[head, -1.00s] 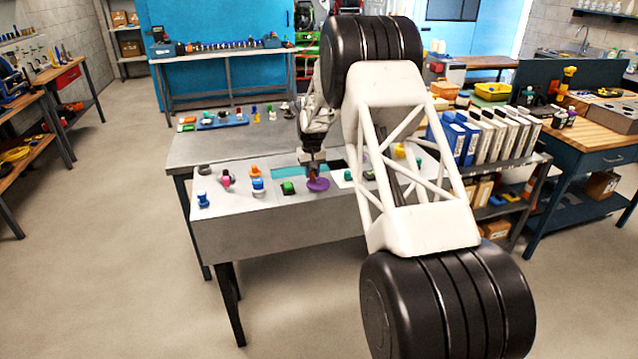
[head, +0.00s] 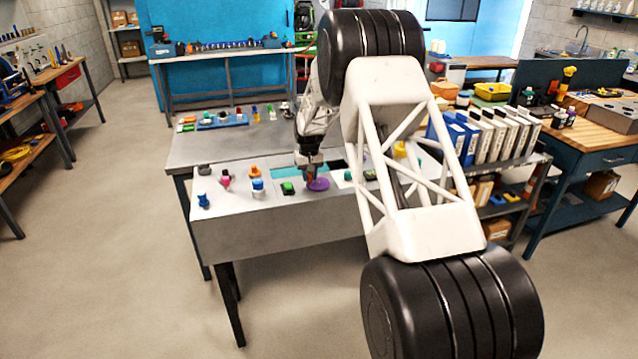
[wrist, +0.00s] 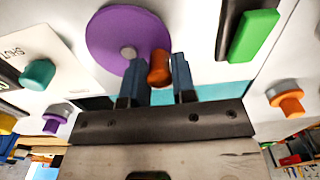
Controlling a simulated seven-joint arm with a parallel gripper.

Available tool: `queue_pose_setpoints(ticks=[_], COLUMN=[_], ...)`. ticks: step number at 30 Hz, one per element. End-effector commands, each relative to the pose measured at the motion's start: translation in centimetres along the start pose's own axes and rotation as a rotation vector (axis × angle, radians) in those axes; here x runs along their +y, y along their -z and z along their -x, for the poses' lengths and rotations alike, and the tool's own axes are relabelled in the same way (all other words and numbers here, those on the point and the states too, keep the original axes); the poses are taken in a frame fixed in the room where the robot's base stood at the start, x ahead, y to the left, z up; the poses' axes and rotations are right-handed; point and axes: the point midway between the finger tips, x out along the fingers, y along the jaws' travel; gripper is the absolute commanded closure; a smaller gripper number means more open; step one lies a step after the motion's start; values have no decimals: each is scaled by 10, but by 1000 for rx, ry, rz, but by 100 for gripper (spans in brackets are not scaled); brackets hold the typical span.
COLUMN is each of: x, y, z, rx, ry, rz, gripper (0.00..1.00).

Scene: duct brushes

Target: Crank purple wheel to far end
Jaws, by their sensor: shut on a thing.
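The purple wheel (head: 319,184) lies on the pale top of the control panel, near its front edge. In the wrist view the wheel (wrist: 108,38) shows as a flat purple disc with a grey hub at its lower middle. An orange-brown crank knob (wrist: 159,68) stands at the wheel's lower right edge. My gripper (wrist: 160,76) is shut on this knob, one blue-grey finger on each side. In the head view my gripper (head: 310,178) is small and sits at the wheel's left side; its fingertips are hard to make out there.
A green rocker (wrist: 253,35) in a dark frame is close to the wheel. An orange knob (wrist: 290,104), a teal knob (wrist: 38,74) and a purple knob (wrist: 52,124) are also on the panel. A blue knob (head: 257,187) stands farther left in the head view.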

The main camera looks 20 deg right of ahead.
Motion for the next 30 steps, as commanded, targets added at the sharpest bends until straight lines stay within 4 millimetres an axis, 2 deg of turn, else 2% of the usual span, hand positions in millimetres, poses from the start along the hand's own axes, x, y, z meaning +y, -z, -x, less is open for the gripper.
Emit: queue_pose_setpoints(ticks=[11, 21, 30], x=[-1, -1, -1], y=[-3, -15, -16], z=[-3, -2, -2], rx=[-4, -3, -3], ry=[0, 0, 0], rz=[0, 0, 0], gripper=[88, 88, 88])
